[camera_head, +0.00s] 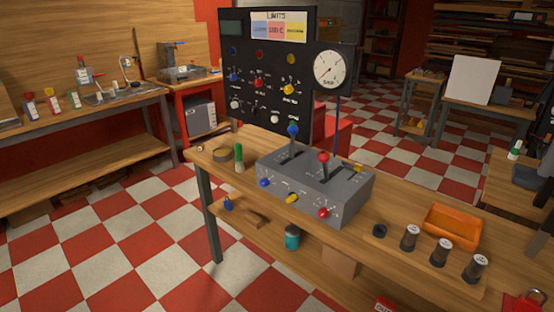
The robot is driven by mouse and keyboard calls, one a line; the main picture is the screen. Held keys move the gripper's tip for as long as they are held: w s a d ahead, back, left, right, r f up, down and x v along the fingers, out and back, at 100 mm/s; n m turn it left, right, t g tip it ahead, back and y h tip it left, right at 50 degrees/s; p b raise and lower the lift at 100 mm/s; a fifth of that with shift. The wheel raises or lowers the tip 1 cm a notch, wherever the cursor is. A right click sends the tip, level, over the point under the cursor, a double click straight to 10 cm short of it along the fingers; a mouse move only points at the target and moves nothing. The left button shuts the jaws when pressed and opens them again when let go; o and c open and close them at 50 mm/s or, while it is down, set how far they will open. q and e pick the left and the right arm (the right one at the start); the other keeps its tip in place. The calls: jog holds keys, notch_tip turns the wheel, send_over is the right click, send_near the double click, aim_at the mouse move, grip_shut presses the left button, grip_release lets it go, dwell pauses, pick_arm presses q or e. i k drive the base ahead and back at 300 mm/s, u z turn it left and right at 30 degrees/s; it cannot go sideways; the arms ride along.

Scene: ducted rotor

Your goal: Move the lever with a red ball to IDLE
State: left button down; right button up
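A grey control box (340,193) sits on the wooden workbench in the middle of the view. Two levers stand up from slots in its top. The lever with a red ball (323,157) is on the right, nearer the front edge, and stands roughly upright in its slot. The lever with a blue ball (293,130) is to its left and further back. Any IDLE marking is too small to read here. Blue, yellow and red knobs line the box's front face. Neither of my grippers is in view.
A black panel (236,70) with a LIMITS sign and a round gauge (333,70) stand behind the box. A green-topped item (239,158) stands left of the box. Checkered floor is open at left.

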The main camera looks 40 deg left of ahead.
aim_at(323, 157)
jog(key=u, duration=0.35)
jog(key=k, duration=0.9)
jog(key=u, duration=1.05)
jog(key=i, duration=1)
jog(key=z, duration=0.5)
jog(key=i, duration=0.7)
jog(key=z, duration=0.8)
